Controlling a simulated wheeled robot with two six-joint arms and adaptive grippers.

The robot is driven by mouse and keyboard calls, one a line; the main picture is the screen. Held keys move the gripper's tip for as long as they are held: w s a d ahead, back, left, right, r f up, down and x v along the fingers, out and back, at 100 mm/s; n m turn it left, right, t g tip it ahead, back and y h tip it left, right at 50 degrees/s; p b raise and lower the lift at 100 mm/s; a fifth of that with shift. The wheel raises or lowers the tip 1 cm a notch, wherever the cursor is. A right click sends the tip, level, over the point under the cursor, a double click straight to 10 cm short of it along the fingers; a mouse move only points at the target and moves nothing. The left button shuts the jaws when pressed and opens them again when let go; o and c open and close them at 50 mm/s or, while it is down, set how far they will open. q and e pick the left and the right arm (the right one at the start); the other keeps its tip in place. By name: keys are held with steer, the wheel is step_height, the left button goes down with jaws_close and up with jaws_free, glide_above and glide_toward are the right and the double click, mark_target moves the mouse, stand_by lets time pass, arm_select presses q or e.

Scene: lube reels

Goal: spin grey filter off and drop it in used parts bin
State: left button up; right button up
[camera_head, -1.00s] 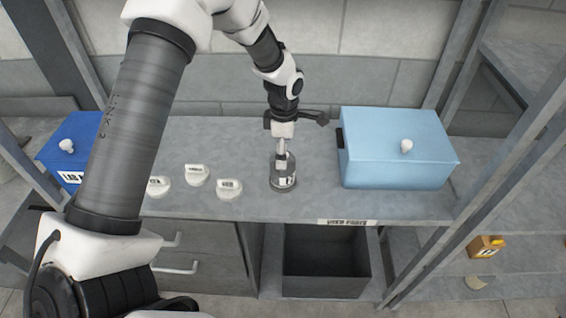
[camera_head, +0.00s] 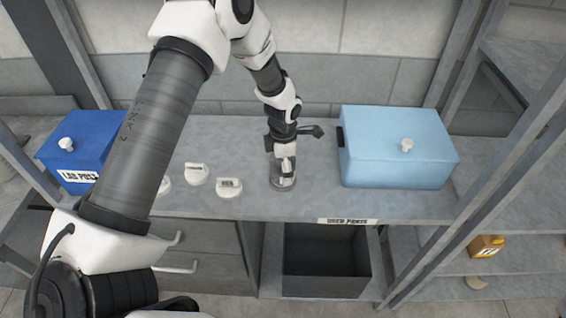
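The grey filter (camera_head: 283,183) shows as a small round grey shape on the bench, right of the white knobbed caps. My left gripper (camera_head: 283,170) points down directly over it and covers most of it. Whether the fingers are open or shut on the filter cannot be told at this size. The used parts bin (camera_head: 325,282) is a dark open box below the bench's front edge, under a label reading USED PARTS (camera_head: 348,221). Its visible inside looks empty. My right gripper is not in view.
A dark blue box (camera_head: 75,140) is at the far left. A shelf at right holds a small orange-brown container (camera_head: 486,246).

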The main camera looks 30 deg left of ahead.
arm_select(q)
steer(key=c, duration=1.4)
steer(key=shift+o, duration=0.2)
steer(key=n+p, duration=0.2)
steer(key=shift+r+n, duration=0.2)
steer(key=shift+n, duration=0.1)
steer(key=shift+n+p, duration=0.65)
steer(key=shift+n, duration=0.25)
steer(key=shift+f+n, duration=0.15)
steer(key=shift+n, duration=0.15)
steer(key=shift+f, duration=0.15)
steer(key=shift+s, duration=0.1)
steer(key=o, duration=1.5)
